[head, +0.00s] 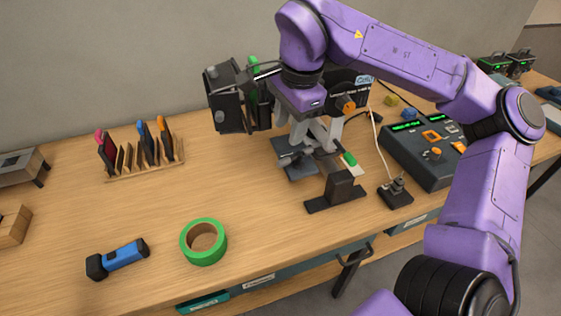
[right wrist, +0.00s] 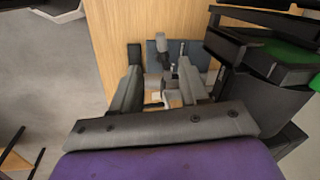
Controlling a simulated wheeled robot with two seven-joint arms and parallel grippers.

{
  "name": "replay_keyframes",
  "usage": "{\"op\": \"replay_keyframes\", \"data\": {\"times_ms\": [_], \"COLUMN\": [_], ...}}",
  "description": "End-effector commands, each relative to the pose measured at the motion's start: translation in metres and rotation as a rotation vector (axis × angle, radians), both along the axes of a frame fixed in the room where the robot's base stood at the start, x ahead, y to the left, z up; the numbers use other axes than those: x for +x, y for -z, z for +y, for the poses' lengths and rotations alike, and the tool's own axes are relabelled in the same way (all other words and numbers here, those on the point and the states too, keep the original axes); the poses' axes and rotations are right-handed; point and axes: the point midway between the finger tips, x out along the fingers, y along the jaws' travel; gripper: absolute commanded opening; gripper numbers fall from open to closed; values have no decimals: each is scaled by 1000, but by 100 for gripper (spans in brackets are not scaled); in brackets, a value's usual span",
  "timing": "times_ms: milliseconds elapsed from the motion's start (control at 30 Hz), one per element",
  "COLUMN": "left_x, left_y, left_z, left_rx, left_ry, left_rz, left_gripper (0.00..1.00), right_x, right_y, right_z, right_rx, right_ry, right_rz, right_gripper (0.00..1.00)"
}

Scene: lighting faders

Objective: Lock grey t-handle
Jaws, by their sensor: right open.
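My right gripper (head: 312,138) is open, its fingers pointing down above a dark plate (head: 300,171) at the middle of the table. What looks like the grey t-handle (head: 291,158) is a small grey bar at that plate, just below the fingers. In the right wrist view a grey handle-like part (right wrist: 163,52) stands between and beyond the two spread fingers of the gripper (right wrist: 160,82). The fingers appear empty. Contact with the handle cannot be told, and the gripper partly hides it. My left gripper is not in view.
A black lamp-like box (head: 228,97) stands close left of my gripper. A black bracket (head: 340,188) and a small joystick-like box (head: 396,193) are at right, with a control console (head: 420,150) beyond. Green tape (head: 203,241) and a blue flashlight (head: 118,258) lie front left.

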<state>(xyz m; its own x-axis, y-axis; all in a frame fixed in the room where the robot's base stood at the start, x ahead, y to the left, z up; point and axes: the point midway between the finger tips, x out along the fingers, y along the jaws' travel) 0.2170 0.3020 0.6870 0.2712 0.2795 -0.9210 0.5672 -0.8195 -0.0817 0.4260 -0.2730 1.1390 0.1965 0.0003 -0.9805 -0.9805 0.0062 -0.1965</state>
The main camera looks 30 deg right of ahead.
Motion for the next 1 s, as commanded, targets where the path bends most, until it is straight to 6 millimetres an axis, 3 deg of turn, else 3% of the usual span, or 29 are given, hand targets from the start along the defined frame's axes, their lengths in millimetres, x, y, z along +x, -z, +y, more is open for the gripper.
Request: {"op": "replay_keyframes", "data": {"times_ms": [167,500,667,900,967,1000], "left_x": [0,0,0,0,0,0], "left_y": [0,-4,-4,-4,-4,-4], "left_z": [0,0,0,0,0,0], "left_rx": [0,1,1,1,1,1], "left_ry": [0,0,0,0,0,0], "left_rz": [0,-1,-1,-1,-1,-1], "left_gripper": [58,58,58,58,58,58], "right_x": [4,19,22,23,22,22], "right_y": [20,90,104,105,105,105], "right_z": [0,1,1,1,1,1], "right_rx": [-1,-2,-2,-2,-2,-2], "right_ry": [-2,-4,-4,-4,-4,-4], "right_rz": [4,4,0,-1,-1,-1], "right_gripper": [44,44,44,44,28,15]}}
